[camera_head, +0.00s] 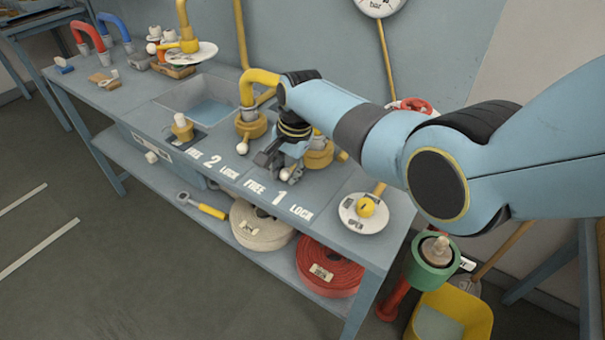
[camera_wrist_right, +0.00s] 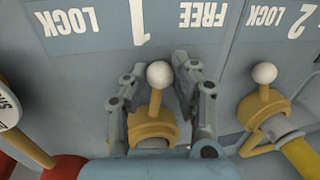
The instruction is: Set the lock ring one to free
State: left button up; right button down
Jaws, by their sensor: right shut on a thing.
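Lock ring one is a yellow ring (camera_wrist_right: 152,130) on the bench with a short lever ending in a white ball (camera_wrist_right: 158,75). In the head view its ball (camera_head: 285,174) shows just beyond the printed 1, and the ring (camera_head: 319,157) is partly hidden by my gripper. The lever points close to the 1, between FREE and LOCK. My right gripper (camera_wrist_right: 160,92) is shut on lock ring one, with a finger on each side of the lever; it also shows from above in the head view (camera_head: 277,163). My left gripper is in neither view.
Lock ring two (camera_wrist_right: 264,105) with its white ball and yellow pipe stands close beside. A sink (camera_head: 205,100) lies farther left. Hose coils (camera_head: 328,272) lie on the shelf below.

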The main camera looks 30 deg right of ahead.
jog(key=shift+w+a+m+b, duration=0.15)
jog(key=shift+w+m+b, duration=0.1)
jog(key=shift+w+m, duration=0.3)
jog(key=shift+w+a+m+b, duration=0.15)
jog(key=shift+w+m+b, duration=0.05)
jog(key=shift+w+m, duration=0.3)
jog(key=shift+w+m+h+b, duration=0.3)
jog(key=shift+w+m+b, duration=0.1)
jog(key=shift+w+m, duration=0.3)
jog(key=c, duration=1)
grip_release()
jog(key=r, duration=0.4)
jog(key=s+r, duration=0.1)
jog(key=r, duration=0.3)
jog(key=s+r, duration=0.1)
jog(key=r, duration=0.2)
jog(key=shift+s+d+r, duration=0.2)
jog(key=shift+r, duration=0.2)
